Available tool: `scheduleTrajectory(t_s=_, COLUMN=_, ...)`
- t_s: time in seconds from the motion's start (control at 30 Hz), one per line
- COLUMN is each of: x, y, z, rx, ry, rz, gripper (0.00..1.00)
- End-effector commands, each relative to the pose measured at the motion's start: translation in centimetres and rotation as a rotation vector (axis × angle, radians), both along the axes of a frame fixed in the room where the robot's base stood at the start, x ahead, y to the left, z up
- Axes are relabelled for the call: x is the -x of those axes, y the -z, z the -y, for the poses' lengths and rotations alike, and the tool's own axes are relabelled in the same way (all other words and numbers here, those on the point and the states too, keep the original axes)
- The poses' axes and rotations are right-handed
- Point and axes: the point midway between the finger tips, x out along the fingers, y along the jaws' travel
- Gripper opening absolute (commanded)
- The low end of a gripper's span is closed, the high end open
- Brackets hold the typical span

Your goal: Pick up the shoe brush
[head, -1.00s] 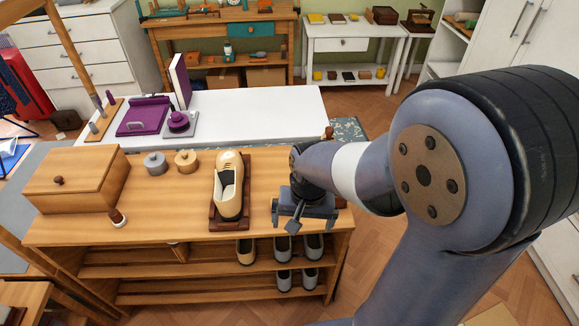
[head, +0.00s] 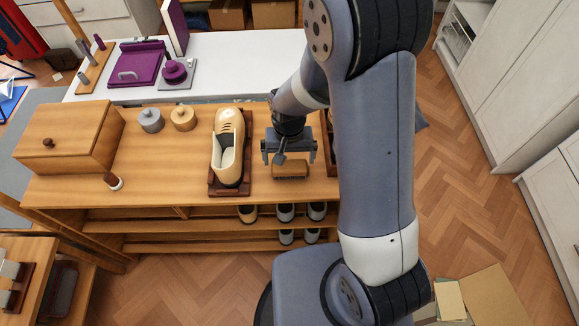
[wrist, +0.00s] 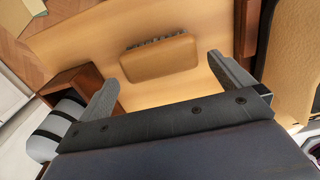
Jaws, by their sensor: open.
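The shoe brush (head: 291,170), a tan rounded wooden block, lies on the wooden bench top near its front edge, right of the shoe. In the wrist view the brush (wrist: 158,60) shows a row of dark bristles along its far edge. My gripper (head: 290,157) is open and empty, just over the brush in the head view, hiding part of it. In the wrist view the open fingers (wrist: 167,70) lie on either side of the brush, with gaps to it. I cannot tell the exact height above it.
A cream shoe (head: 228,145) on a dark stand is close on the left. A dark wooden holder (head: 328,140) is close on the right, partly behind my arm.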

Motion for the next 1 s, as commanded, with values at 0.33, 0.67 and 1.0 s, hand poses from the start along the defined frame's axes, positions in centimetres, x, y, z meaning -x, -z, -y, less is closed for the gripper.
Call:
scheduleTrajectory(t_s=0.33, x=0.3, y=3.7, z=0.1, rx=0.002, ry=0.000, rz=-0.005, gripper=1.00)
scheduleTrajectory(t_s=0.67, x=0.2, y=5.1, z=0.1, rx=-0.001, ry=0.000, rz=0.000, gripper=1.00)
scheduleTrajectory(t_s=1.0, x=0.2, y=5.1, z=0.1, rx=-0.001, ry=0.000, rz=0.000, gripper=0.82)
